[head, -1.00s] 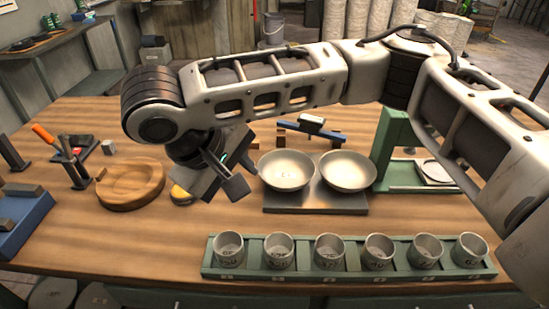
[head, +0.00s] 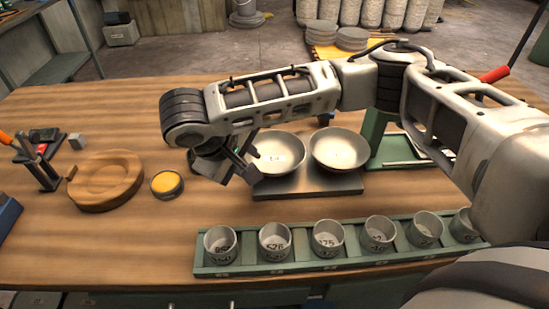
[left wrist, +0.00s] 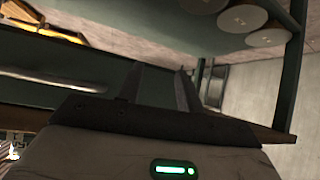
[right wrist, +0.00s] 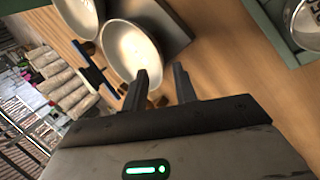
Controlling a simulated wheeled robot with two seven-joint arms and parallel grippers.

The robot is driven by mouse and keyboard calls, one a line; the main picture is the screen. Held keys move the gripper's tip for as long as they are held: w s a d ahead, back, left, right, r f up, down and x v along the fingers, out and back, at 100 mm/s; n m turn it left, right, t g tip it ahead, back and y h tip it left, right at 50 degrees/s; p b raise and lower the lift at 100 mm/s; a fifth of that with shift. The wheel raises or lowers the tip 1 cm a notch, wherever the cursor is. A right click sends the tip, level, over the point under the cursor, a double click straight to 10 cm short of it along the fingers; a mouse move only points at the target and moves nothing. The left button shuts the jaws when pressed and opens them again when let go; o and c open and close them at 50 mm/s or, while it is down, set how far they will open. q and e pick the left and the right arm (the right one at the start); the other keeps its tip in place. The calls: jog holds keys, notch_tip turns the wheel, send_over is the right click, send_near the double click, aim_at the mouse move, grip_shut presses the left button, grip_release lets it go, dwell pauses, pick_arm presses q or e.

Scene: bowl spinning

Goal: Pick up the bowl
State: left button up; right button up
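Two shallow metal bowls sit side by side on a grey metal plate (head: 310,190), the left bowl (head: 277,155) and the right bowl (head: 340,148). My right gripper (head: 250,167) is open and empty at the left edge of the left bowl. In the right wrist view its two separated fingers (right wrist: 158,82) are near the rim of that bowl (right wrist: 130,50); whether they touch it I cannot tell. The other bowl (right wrist: 78,15) is farther off there. My left gripper (left wrist: 155,85) is open and empty in its wrist view, away from the bowls, and outside the head view.
A green rack (head: 210,262) with several numbered metal cups runs along the front. A round wooden dish (head: 105,180) and a yellow-topped tin (head: 167,184) lie to the left. A green stand (head: 395,150) is right of the bowls.

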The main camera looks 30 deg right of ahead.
jog(key=x, duration=0.3)
jog(key=shift+s+d+f+p, duration=0.1)
jog(key=shift+d+f+p, duration=0.2)
jog(key=shift+d, duration=0.15)
jog(key=shift+d+f, duration=0.15)
jog(key=shift+f, duration=0.3)
grip_shut()
jog(key=shift+r, duration=0.2)
